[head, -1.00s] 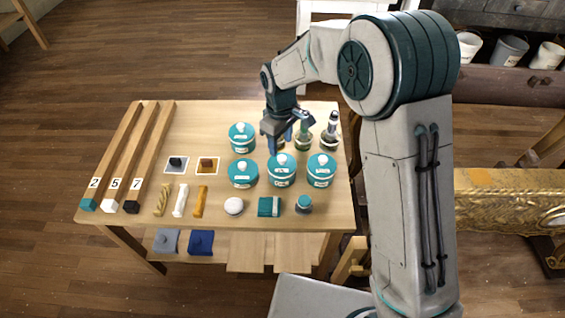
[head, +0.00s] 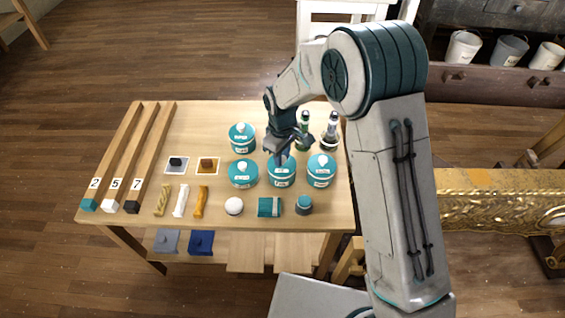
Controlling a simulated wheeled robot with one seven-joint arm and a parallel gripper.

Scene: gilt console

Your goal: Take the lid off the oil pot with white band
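Several teal lidded pots with pale knobs and small white labels stand on the table. One is at the back left (head: 242,138), one at the front left (head: 243,174), one in the front middle (head: 281,176) and one at the front right (head: 320,171). The labels and bands are too small to tell which is the oil pot with white band. My gripper (head: 281,158) points down over the front middle pot, with its fingers at that lid's knob. The knob is hidden, and I cannot tell whether the fingers touch it or are closed.
Bottles (head: 328,133) stand behind the right pot, close to my arm. Long wooden bars (head: 130,150) line the left of the table (head: 215,118).

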